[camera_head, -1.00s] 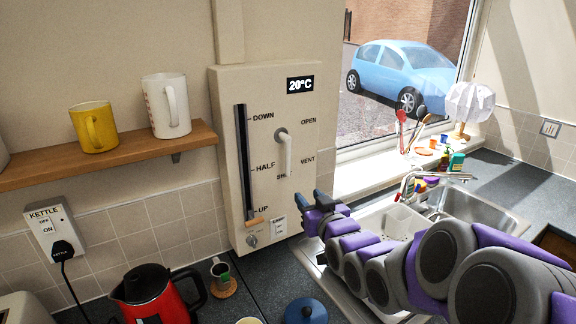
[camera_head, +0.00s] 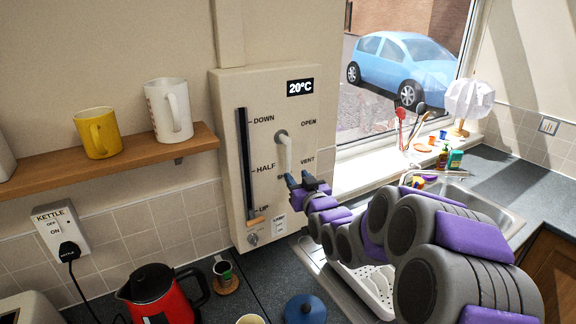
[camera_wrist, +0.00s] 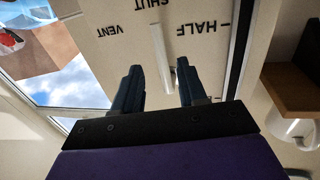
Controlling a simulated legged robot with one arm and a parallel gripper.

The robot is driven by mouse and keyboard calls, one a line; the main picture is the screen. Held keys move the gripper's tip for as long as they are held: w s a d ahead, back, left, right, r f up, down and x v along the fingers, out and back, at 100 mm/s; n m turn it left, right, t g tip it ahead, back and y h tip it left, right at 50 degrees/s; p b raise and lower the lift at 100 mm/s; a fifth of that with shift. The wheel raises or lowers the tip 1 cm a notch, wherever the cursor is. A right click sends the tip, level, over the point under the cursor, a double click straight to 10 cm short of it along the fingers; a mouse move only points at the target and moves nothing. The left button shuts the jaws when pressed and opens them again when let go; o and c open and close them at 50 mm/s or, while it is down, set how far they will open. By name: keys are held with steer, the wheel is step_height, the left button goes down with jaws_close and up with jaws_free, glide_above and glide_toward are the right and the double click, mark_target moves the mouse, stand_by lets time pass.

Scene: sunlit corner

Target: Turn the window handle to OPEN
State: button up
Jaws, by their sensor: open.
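The white window handle (camera_head: 285,152) sits on a beige wall panel (camera_head: 230,100), its lever hanging down from a round pivot toward the SHUT label. OPEN is printed to the upper right of the pivot and VENT to the right of the lever. My gripper (camera_head: 299,177) is open at the lever's lower end, partly hiding the SHUT label. In the wrist view the handle (camera_wrist: 163,68) shows between the two dark fingers of my gripper (camera_wrist: 158,72), with a gap on each side. I cannot tell whether either finger touches it.
A slider (camera_head: 255,220) runs in a vertical slot marked DOWN, HALF and UP left of the handle. A shelf (camera_head: 120,155) with mugs is at left. A red kettle (camera_head: 160,295) stands below. The sink (camera_head: 480,205) and window ledge (camera_head: 355,180) are at right.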

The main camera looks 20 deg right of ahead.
mark_target(289, 167)
steer(key=w, duration=0.8)
steer(key=shift+w+b, duration=0.2)
steer(key=shift+b, duration=0.15)
jaws_close()
